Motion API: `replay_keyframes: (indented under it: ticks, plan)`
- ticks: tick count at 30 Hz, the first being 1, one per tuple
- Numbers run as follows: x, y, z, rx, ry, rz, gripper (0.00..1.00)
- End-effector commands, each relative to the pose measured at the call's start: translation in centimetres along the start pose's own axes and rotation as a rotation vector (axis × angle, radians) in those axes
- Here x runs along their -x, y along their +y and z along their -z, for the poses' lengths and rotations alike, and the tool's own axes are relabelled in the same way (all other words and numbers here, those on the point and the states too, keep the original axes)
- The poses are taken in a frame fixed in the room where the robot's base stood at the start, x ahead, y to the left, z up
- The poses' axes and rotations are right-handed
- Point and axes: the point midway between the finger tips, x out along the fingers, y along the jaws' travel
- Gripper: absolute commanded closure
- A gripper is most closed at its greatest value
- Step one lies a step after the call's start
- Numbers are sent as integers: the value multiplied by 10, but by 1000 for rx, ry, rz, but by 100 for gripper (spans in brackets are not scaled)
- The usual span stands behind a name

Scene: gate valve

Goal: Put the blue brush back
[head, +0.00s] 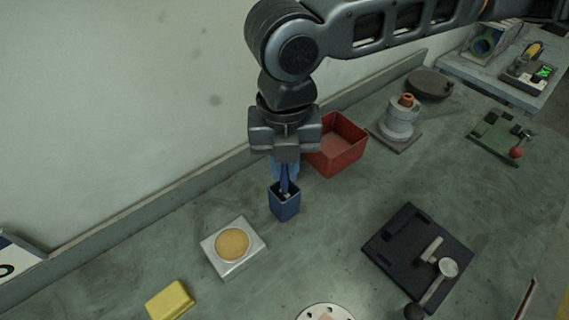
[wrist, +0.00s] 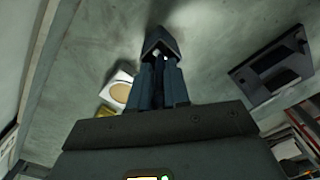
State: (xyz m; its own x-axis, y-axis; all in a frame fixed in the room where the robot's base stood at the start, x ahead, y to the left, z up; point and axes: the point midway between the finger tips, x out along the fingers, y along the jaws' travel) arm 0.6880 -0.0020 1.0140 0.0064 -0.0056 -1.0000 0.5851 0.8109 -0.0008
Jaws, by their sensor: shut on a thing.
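My gripper (head: 285,168) points straight down and is shut on the blue brush (head: 284,182). The brush is upright, and its lower end is at or inside the open mouth of a small dark blue square holder (head: 284,207) on the bench. I cannot tell how deep it sits. In the wrist view the fingers (wrist: 159,86) reach toward the same holder (wrist: 160,40), with a light spot at its mouth. The fingers hide most of the brush there.
A red bin (head: 338,147) stands close behind and right of the holder. A black plate with a lever (head: 415,255) lies right. The wall runs behind.

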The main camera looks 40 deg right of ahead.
Motion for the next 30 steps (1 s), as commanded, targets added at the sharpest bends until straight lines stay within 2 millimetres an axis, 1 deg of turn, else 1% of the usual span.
replay_keyframes:
  ticks: [1,3,12,13,21,27,30]
  plan:
    - [-4,0,0,0,0,-1,100]
    - [-7,0,0,0,0,-1,100]
    - [-10,0,0,0,0,-1,100]
    - [-10,0,0,0,0,-1,82]
    - [-9,0,0,0,0,-1,58]
    - [-9,0,0,0,-1,0,58]
    - [-4,0,0,0,-2,0,58]
